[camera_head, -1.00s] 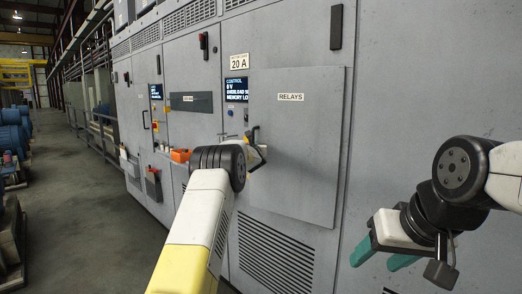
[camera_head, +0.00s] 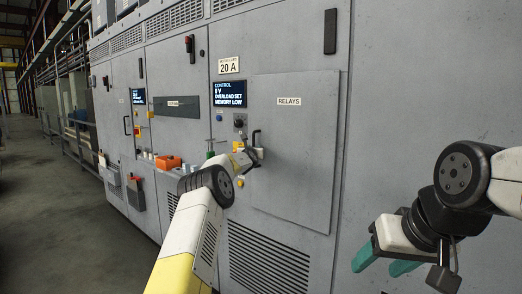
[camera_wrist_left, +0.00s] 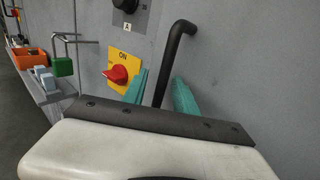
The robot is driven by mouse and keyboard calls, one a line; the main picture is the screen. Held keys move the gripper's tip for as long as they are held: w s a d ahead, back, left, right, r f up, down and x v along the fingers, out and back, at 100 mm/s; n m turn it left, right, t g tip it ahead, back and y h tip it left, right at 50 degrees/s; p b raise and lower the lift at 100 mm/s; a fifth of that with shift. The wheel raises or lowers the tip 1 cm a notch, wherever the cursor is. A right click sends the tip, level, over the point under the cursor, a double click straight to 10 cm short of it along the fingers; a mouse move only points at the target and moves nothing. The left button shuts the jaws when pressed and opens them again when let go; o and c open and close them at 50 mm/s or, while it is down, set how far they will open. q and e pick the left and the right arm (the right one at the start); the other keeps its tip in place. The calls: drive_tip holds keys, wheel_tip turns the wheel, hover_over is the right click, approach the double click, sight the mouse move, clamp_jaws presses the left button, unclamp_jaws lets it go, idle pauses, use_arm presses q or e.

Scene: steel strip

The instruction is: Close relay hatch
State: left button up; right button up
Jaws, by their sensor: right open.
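The relay hatch (camera_head: 294,160) is a grey panel marked RELAYS on the cabinet front. It looks close to flush with the cabinet; I cannot tell whether it is fully shut. Its black bent handle (camera_head: 256,138) is at its left edge and also shows in the left wrist view (camera_wrist_left: 176,52). My left gripper (camera_head: 252,155) is at the handle. In the left wrist view its teal fingers (camera_wrist_left: 160,97) stand on either side of the handle; whether they grip it is unclear. My right gripper (camera_head: 385,258) is open and empty, in front of the cabinet at lower right.
A red switch on a yellow plate (camera_wrist_left: 122,72) and a green padlock (camera_wrist_left: 62,66) are left of the handle. An orange bin (camera_head: 168,162) stands on a ledge further left. A control display (camera_head: 229,93) is above. The floor (camera_head: 70,220) at left is clear.

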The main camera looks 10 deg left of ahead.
use_arm(q)
drive_tip(key=s, duration=0.7)
drive_tip(key=shift+s+d, duration=0.25)
drive_tip(key=shift+s, duration=0.15)
drive_tip(key=shift+r, duration=0.1)
